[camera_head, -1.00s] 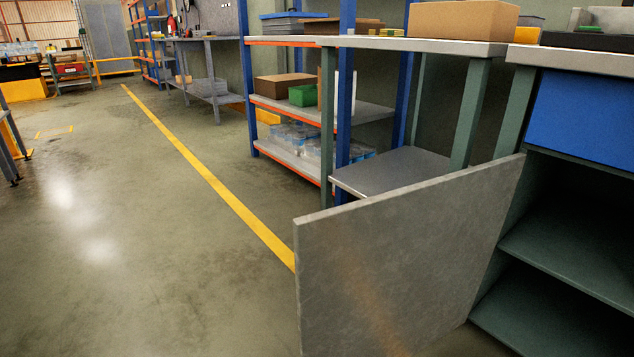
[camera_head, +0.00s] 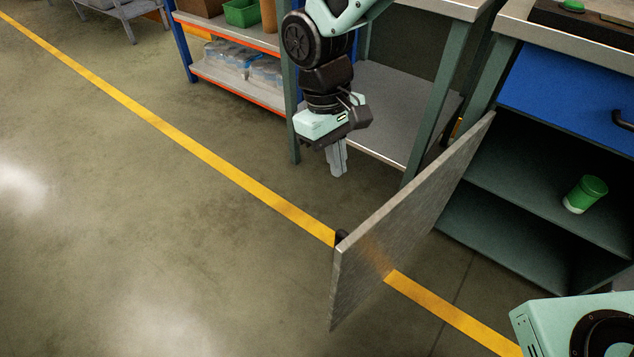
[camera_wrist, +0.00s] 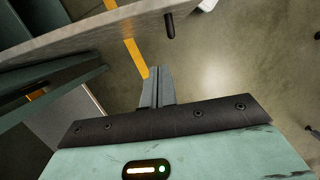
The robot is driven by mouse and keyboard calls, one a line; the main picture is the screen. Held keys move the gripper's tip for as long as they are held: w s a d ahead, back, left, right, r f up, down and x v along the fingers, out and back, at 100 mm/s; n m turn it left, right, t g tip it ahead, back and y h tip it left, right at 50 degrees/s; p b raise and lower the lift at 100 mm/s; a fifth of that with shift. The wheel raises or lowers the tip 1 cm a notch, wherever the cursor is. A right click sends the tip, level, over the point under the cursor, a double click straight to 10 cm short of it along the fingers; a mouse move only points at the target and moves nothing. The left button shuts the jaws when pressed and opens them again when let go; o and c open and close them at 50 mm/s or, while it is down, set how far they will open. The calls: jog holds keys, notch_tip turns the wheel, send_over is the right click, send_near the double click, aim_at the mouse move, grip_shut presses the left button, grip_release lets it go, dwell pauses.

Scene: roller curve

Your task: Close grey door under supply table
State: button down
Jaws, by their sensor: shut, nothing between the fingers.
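The grey door (camera_head: 403,220) stands wide open, swung out from the left side of the cabinet under the supply table. It also shows along the top of the wrist view (camera_wrist: 90,35). A dark handle (camera_head: 341,236) sits on its outer face near the free edge; the wrist view shows the handle (camera_wrist: 169,25) too. My gripper (camera_head: 338,172) points down on the outer side of the door, behind and left of it in the head view. Its fingers are together and empty, apart from the door. In the wrist view the fingertips (camera_wrist: 160,72) lie below the handle.
The open cabinet has a shelf (camera_head: 530,205) with a green and white container (camera_head: 586,194). A blue drawer (camera_head: 570,95) is above. A grey workbench with a low shelf (camera_head: 385,115) stands close behind my gripper. The floor left of the door is clear.

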jog(key=s+d+f+b, duration=0.3)
jog(key=s+d+f, duration=0.1)
jog(key=f, duration=0.5)
jog(key=shift+s+f, duration=0.3)
jog(key=shift+s, duration=0.1)
jog(key=shift+d, duration=0.1)
